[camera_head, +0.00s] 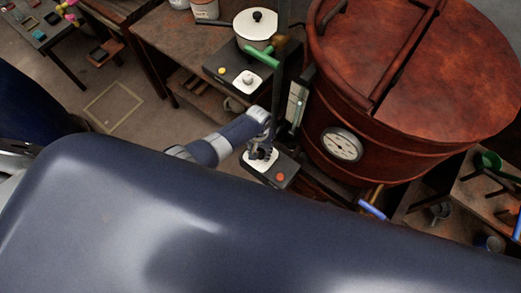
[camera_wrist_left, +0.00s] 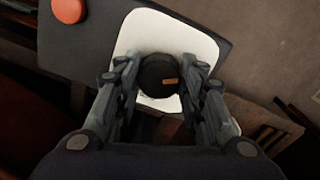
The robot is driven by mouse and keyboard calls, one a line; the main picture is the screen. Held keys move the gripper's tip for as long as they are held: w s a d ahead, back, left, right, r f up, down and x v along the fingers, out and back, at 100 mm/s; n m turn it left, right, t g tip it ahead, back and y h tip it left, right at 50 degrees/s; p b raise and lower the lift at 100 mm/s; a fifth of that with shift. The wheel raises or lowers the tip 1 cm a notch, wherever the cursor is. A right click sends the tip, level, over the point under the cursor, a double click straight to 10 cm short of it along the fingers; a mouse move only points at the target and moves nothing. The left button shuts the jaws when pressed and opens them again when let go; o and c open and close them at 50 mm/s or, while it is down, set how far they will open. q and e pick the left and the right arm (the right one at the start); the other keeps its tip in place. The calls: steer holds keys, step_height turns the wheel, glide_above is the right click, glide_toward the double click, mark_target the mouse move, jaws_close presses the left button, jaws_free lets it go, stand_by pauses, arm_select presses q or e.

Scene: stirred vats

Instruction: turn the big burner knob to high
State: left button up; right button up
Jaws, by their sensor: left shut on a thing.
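The burner knob (camera_wrist_left: 158,72) is a round black knob with a small orange mark on the right side of its face in the left wrist view. It sits on a white plate (camera_wrist_left: 205,45) on a dark control box (camera_wrist_left: 100,25) with a red button (camera_wrist_left: 68,9). In the head view this box (camera_head: 284,164) stands just in front of the big red-brown vat (camera_head: 350,100). My left gripper (camera_head: 262,153) is over the white plate and hides most of the knob there. In the wrist view its fingers (camera_wrist_left: 158,82) are shut around the knob's sides. My right gripper is out of view.
The vat carries a round gauge (camera_head: 342,145) and a sight glass (camera_head: 297,100). A second control box (camera_head: 232,70) with a yellow button stands behind, near a white-lidded pot (camera_head: 256,26). My own large arm link fills the foreground. Shelves with tools (camera_head: 488,185) stand at right.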

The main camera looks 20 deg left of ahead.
mark_target(259, 152)
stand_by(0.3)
arm_select(q)
steer(key=o, duration=1)
steer(key=shift+o, duration=0.2)
step_height(259, 152, up, 12)
steer(key=shift+a, duration=0.25)
